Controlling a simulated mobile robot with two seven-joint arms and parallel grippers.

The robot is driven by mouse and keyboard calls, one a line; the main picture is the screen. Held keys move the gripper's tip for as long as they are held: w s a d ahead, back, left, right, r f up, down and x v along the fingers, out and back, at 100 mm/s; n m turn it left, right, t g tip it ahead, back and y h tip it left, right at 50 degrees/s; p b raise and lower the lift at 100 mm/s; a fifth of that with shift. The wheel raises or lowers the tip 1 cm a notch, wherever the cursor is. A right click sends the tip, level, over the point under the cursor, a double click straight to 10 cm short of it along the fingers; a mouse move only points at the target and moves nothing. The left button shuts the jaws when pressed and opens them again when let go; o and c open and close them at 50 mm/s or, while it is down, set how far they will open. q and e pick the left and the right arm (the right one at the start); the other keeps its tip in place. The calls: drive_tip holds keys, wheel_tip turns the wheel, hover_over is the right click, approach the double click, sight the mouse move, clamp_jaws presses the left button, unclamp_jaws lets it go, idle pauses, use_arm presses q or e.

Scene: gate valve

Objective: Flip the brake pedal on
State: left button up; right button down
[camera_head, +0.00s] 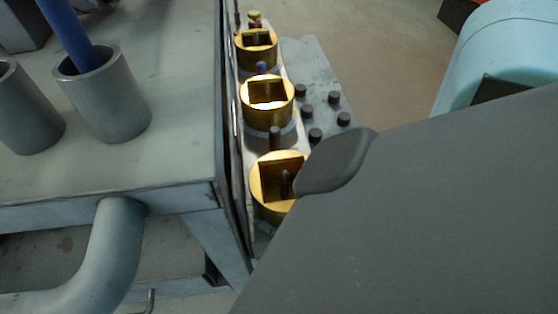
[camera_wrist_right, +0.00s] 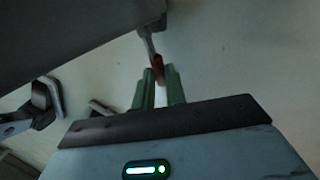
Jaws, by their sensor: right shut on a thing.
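In the right wrist view, my right gripper (camera_wrist_right: 158,78) has two green fingers, shut on the red-brown end of a small lever (camera_wrist_right: 157,66). The lever's grey metal arm comes down from the edge of a dark panel. I cannot tell for sure that this lever is the brake pedal. The fingers hide part of its end. In the head view neither gripper shows, and no brake pedal can be made out. A large dark grey shape covers the lower right there.
In the head view a grey metal bench (camera_head: 170,170) stands at the left, with metal cups (camera_head: 110,105) on it. Several golden square-holed fittings (camera_head: 268,100) line its right side. Dark hardware (camera_wrist_right: 45,97) lies left of my fingers in the wrist view; pale floor (camera_wrist_right: 220,50) is clear at right.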

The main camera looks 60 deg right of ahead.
idle(0.4)
drive_tip(key=c, duration=1.4)
unclamp_jaws()
drive_tip(key=shift+c, duration=0.2)
drive_tip(key=p+v, duration=0.4)
drive_tip(key=v, duration=0.3)
drive_tip(key=shift+r, duration=0.4)
drive_tip(key=shift+s, duration=0.15)
